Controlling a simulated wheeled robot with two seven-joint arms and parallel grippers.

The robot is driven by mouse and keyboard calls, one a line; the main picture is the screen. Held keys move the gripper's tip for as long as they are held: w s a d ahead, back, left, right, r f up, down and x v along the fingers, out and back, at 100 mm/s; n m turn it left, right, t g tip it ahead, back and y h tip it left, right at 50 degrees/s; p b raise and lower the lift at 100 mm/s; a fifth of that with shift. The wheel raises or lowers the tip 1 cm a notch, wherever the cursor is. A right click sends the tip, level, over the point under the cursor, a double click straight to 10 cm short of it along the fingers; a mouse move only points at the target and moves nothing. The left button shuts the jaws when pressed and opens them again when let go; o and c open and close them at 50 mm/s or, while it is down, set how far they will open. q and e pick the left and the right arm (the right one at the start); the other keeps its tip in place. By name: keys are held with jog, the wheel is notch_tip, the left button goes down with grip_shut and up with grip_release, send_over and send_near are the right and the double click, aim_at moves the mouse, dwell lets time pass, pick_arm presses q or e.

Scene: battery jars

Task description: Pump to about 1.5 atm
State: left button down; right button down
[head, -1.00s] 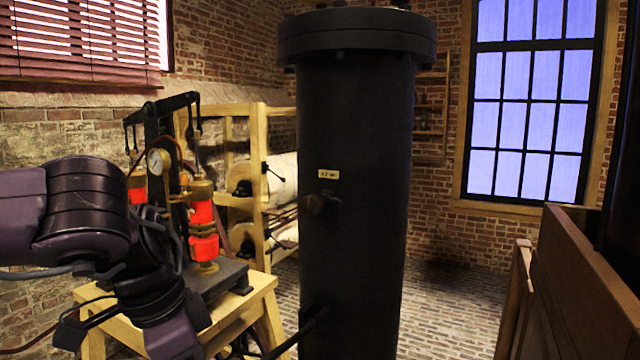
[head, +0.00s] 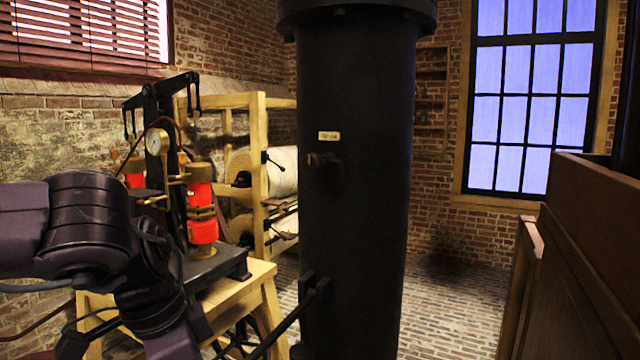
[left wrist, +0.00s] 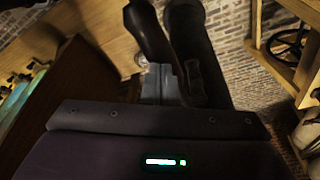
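A pump-like machine stands on a wooden bench at the left of the head view. It has a black rocker beam (head: 160,90), red cylinders (head: 202,214) and a round pressure gauge (head: 157,141) whose reading is too small to tell. A tall black column (head: 360,210) stands in the centre, with a small label (head: 329,136) and a dark lever (head: 285,325) running down-left from its lower part. My left arm covers the lower left; its gripper is hidden there. In the left wrist view my left gripper (left wrist: 175,84) lies beside dark bar-like parts (left wrist: 150,35); contact is unclear. My right gripper is out of view.
The wooden bench (head: 265,285) carries the machine. A wooden rack (head: 258,165) with white rolls stands behind it. A brown wooden panel (head: 585,260) closes the right side. Brick floor (head: 455,300) is free between the column and the panel.

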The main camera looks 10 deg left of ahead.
pick_arm(q)
notch_tip(320, 180, down, 5)
jog(key=b, duration=0.3)
jog(key=shift+f, duration=0.15)
jog(key=shift+w+r, duration=0.1)
jog(key=shift+r, duration=0.35)
notch_tip(320, 180, up, 13)
jog(key=p, duration=1)
jog(key=shift+r, duration=0.1)
notch_tip(320, 180, up, 4)
jog(key=p, duration=0.3)
